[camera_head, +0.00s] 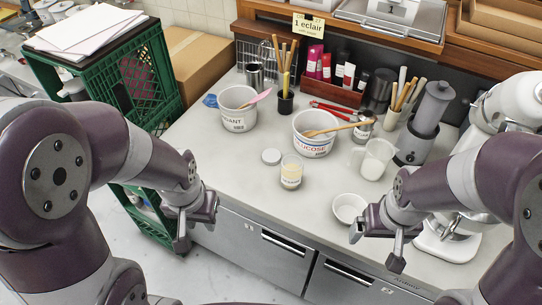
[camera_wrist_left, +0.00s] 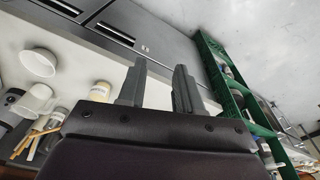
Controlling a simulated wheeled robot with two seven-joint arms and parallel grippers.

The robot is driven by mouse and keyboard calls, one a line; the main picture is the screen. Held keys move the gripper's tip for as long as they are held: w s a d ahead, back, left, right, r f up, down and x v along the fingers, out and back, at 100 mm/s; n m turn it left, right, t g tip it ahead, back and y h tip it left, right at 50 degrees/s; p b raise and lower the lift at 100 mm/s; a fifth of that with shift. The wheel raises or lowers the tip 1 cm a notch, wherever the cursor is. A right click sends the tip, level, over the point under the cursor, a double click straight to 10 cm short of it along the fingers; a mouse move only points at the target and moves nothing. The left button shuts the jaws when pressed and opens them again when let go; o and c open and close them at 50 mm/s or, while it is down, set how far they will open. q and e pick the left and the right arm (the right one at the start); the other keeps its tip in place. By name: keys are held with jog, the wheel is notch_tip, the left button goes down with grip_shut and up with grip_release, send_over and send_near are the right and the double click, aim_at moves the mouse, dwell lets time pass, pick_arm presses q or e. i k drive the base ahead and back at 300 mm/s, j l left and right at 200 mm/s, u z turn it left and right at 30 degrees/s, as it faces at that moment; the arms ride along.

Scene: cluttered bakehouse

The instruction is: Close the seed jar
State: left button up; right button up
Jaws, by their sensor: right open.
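The seed jar (camera_head: 291,172) is a small glass jar with pale contents and a label, standing upright and open near the middle of the counter. A round grey-white lid (camera_head: 271,156) lies flat on the counter just behind and left of it, apart from the jar. The jar seems to show in the left wrist view too (camera_wrist_left: 101,91). My left gripper (camera_head: 195,232) hangs at the counter's front left edge, away from jar and lid; its fingers are apart and empty in the left wrist view (camera_wrist_left: 157,85). My right gripper (camera_head: 376,246) is open and empty near the front edge, right of the jar.
A white bowl (camera_head: 349,208) stands between the jar and my right gripper. A glucose tub (camera_head: 315,145), another white tub (camera_head: 238,120) and a white jug (camera_head: 377,160) stand behind. A green crate rack (camera_head: 125,75) is at left. Counter left of the jar is clear.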

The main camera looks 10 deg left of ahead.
aim_at(291, 168)
jog(key=i+j+z, duration=0.2)
jog(key=z, duration=0.2)
jog(key=i+j+z, duration=0.15)
jog(key=z, duration=0.25)
jog(key=i+j+z, duration=0.15)
jog(key=j+z, duration=0.25)
